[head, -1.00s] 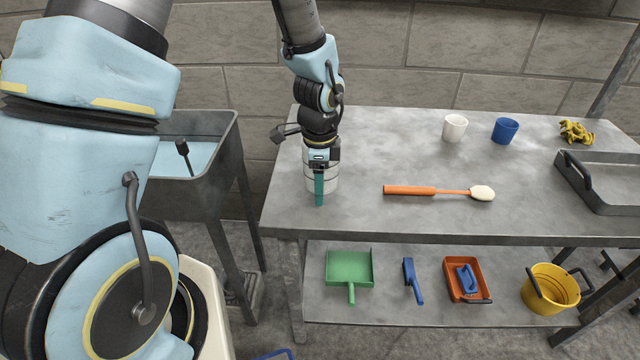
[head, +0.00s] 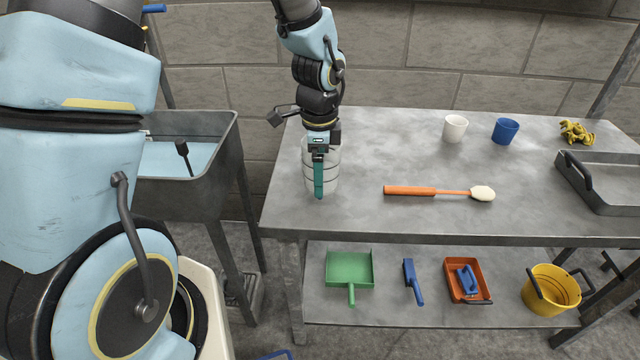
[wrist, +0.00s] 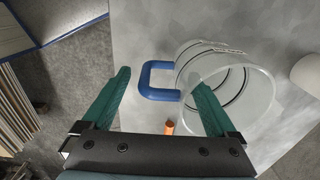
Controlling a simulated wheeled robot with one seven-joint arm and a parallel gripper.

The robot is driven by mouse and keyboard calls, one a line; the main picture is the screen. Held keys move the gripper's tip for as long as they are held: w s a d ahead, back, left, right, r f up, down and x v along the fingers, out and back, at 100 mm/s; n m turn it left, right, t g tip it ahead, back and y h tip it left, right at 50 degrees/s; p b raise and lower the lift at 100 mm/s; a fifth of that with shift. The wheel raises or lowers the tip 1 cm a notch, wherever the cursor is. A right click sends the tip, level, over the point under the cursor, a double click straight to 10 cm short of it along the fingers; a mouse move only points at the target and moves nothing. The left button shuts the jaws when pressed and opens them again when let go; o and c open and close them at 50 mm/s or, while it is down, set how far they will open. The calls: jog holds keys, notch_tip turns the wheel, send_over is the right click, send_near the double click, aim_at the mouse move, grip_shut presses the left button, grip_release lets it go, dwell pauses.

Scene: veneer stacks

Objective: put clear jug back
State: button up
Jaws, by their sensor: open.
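The clear jug (head: 331,178), with dark bands around it, stands upright at the left end of the steel table (head: 365,215). In the wrist view the jug's open rim (wrist: 240,100) is at the right and its blue handle (wrist: 161,66) points left. My gripper (head: 318,192) is at the jug, with a teal finger hanging in front of its wall in the head view. In the wrist view my gripper (wrist: 163,82) is open, and the handle shows between the two fingers. The right finger overlaps the jug's near side. I cannot tell whether it touches.
An orange-handled brush (head: 410,190) lies at mid-table. A white cup (head: 455,128), a blue cup (head: 505,131) and yellow gloves (head: 577,132) stand behind. A grey tray (head: 600,205) is at the right. A sink (head: 222,165) is at the left. The lower shelf holds a green dustpan (head: 349,267) and a yellow bucket (head: 552,290).

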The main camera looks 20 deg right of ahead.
notch_tip(320, 180, up, 8)
jog(key=shift+a+r, duration=0.1)
jog(key=w+a+r+n+t, duration=0.1)
jog(key=a+n, duration=2.1)
jog(key=a, duration=0.5)
jog(key=shift+w+a+r, duration=0.15)
jog(key=shift+w+r, duration=0.15)
jog(key=shift+w, duration=0.05)
